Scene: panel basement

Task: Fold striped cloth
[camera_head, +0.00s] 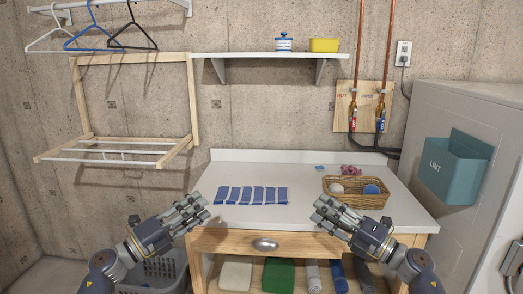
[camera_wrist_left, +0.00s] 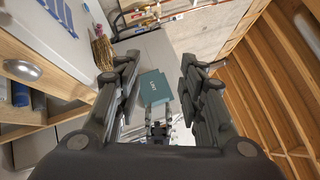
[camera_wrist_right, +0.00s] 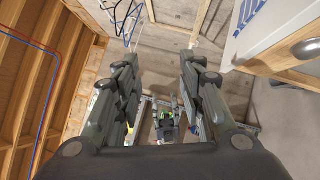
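The blue and white striped cloth (camera_head: 251,195) lies flat on the white worktop, left of centre, as a narrow strip. It also shows at the top left of the left wrist view (camera_wrist_left: 58,14) and at the top right of the right wrist view (camera_wrist_right: 247,12). My left gripper (camera_head: 202,205) is open and empty at the counter's front edge, left of the cloth. My right gripper (camera_head: 322,206) is open and empty at the front edge, right of the cloth. Neither gripper touches the cloth.
A drawer with a metal handle (camera_head: 265,244) is below. A teal lint bin (camera_head: 453,168) hangs at the right. The worktop behind the cloth is clear.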

